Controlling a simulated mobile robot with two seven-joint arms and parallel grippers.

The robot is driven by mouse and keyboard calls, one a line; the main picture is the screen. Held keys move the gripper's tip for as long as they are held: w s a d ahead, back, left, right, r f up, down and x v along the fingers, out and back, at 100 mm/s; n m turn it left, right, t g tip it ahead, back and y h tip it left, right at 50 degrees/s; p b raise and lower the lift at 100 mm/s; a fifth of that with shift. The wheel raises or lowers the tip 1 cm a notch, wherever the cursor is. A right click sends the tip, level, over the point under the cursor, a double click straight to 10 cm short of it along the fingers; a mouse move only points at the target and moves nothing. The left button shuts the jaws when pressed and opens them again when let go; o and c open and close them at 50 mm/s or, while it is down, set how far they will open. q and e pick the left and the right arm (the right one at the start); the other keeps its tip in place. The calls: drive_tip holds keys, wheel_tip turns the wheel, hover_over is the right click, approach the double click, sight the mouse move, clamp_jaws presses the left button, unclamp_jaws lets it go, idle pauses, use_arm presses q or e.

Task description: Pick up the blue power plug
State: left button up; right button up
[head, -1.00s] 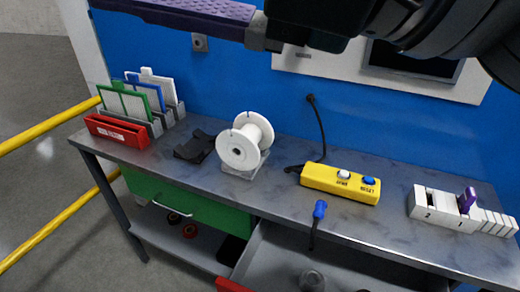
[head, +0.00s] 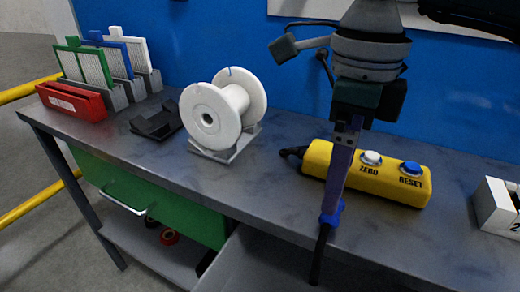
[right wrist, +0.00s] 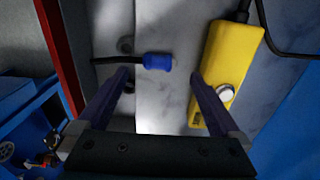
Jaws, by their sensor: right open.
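The blue power plug (head: 333,214) is at the front edge of the grey workbench, its dark cable hanging down over the edge. My right gripper (head: 332,208) points down at it from above, and its purple fingers partly cover the plug in the head view. In the right wrist view the right gripper (right wrist: 160,76) is open, and the plug (right wrist: 158,61) lies between the lines of the two fingertips, slightly beyond them, with a gap on each side. The fingers do not appear to touch it. My left gripper is not in view.
A yellow box (head: 375,178) with ZERO and RESET buttons stands close behind the plug; it also shows near the right finger in the wrist view (right wrist: 225,70). A white spool (head: 212,112) and red tray (head: 72,101) stand to the left. A white block (head: 497,207) is at right.

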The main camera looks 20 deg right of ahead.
wheel_tip(320, 180, down, 5)
drive_tip(key=shift+d+f, duration=0.1)
drive_tip(key=shift+f, duration=0.1)
drive_tip(key=shift+c, duration=0.2)
drive_tip(key=c, duration=1.5)
